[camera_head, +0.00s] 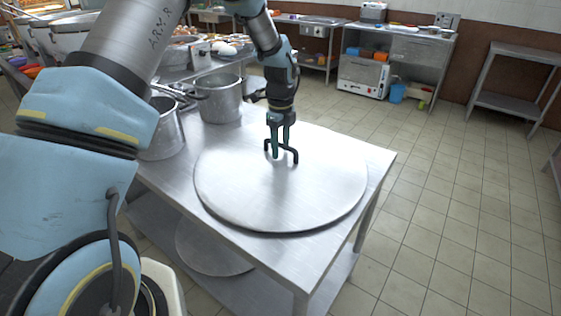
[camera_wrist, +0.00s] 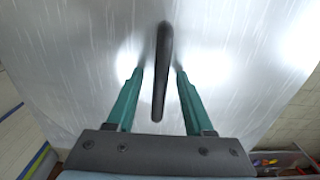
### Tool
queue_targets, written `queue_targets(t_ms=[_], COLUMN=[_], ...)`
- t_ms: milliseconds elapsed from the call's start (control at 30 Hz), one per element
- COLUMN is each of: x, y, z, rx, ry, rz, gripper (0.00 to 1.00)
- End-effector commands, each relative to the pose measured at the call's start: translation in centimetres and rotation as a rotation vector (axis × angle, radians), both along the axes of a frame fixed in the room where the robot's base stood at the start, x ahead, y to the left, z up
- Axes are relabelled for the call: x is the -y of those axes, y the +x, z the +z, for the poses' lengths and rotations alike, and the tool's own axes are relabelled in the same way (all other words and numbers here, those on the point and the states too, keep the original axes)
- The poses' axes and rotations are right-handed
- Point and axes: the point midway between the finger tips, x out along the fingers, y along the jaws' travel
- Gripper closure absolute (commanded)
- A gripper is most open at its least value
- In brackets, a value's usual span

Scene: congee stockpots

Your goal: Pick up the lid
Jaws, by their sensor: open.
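The lid (camera_head: 282,198) is a large round flat metal disc lying on a steel table (camera_head: 345,141). Its black bar handle (camera_head: 284,149) stands up near the middle. My gripper (camera_head: 280,153) points down at the handle and is open. In the wrist view the dark handle (camera_wrist: 161,75) lies between the two green fingers of my gripper (camera_wrist: 157,72), with a gap on either side. The lid's brushed metal surface (camera_wrist: 75,50) fills most of that view. In the head view the fingers partly cover the handle.
Metal pots (camera_head: 219,98) stand on the table's back left, close to the lid. Another round disc (camera_head: 211,250) lies on the lower shelf. A counter with a white oven (camera_head: 362,77) and a blue bucket (camera_head: 397,93) is at the back. The tiled floor on the right is clear.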

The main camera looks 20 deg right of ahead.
Motion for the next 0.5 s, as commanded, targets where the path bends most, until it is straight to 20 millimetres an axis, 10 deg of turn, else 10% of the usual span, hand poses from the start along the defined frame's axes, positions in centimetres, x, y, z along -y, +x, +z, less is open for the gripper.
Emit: queue_targets(t_ms=[500], x=[-0.04], y=[0.03], z=[-0.43], rx=[-0.001], ry=[0.0], rz=[0.001], gripper=[0.48])
